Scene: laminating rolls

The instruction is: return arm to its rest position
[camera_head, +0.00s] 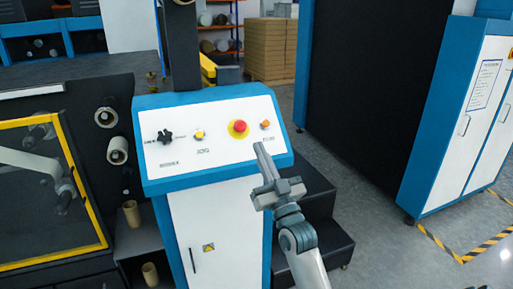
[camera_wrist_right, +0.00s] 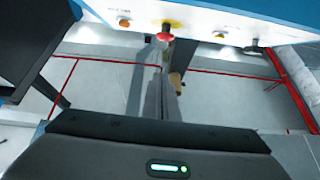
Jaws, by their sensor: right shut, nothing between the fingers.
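My right gripper (camera_head: 260,150) is shut and empty in front of the white control panel (camera_head: 215,160). Its fingertips point up toward the panel's right half, just below the red button (camera_head: 239,127) in the head view. In the right wrist view the fingers of my right gripper (camera_wrist_right: 157,50) reach toward the red button (camera_wrist_right: 166,37). I cannot tell whether they touch it. A grey-white arm shows at the left with what looks like my left gripper (camera_head: 66,196), small and dark against the yellow-framed window; its jaws are unclear.
The panel tops a blue and white cabinet (camera_head: 222,235). Black steps (camera_head: 320,240) stand right behind my right arm. A yellow-framed machine window (camera_head: 60,240) is at the left. A tall blue and white cabinet (camera_head: 465,130) stands at the right, with open grey floor (camera_head: 385,225) before it.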

